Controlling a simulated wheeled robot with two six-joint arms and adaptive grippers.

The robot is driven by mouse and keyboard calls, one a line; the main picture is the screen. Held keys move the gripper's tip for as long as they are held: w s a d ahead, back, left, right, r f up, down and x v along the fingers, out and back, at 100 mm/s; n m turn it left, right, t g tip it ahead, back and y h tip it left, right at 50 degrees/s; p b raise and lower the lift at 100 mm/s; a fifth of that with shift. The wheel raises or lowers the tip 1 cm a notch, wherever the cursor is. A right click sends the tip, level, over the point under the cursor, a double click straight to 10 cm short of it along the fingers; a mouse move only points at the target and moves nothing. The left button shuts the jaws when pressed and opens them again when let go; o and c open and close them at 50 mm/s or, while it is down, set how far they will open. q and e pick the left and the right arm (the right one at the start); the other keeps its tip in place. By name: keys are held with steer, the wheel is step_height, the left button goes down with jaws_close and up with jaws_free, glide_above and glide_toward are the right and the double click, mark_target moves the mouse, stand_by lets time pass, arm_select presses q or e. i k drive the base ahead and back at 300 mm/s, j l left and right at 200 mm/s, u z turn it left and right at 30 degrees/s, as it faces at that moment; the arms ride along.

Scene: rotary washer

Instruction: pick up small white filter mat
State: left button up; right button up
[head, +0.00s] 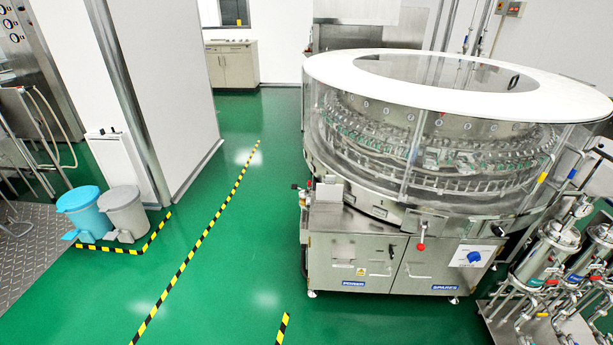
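I cannot make out a small white filter mat for certain in the head view. A small pale block (328,194) stands on the left front corner of the rotary washer's steel cabinet, but I cannot tell what it is. The rotary washer (440,130) is a large round machine with a white ring top and clear walls. Neither of my grippers is in view.
A blue bin (84,209) and a grey bin (124,212) stand at left by a white panel (110,162). Filter housings with pipes (550,250) stand at lower right. Yellow-black tape (205,230) crosses the open green floor. A low cabinet (232,66) is at the back.

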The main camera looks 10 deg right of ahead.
mark_target(328, 190)
steer(key=i+l, duration=0.25)
steer(key=i, duration=0.2)
steer(key=i+l, duration=0.3)
steer(key=i, duration=0.15)
steer(key=i+l+u, duration=0.1)
steer(key=i+l, duration=0.15)
steer(key=i, duration=0.2)
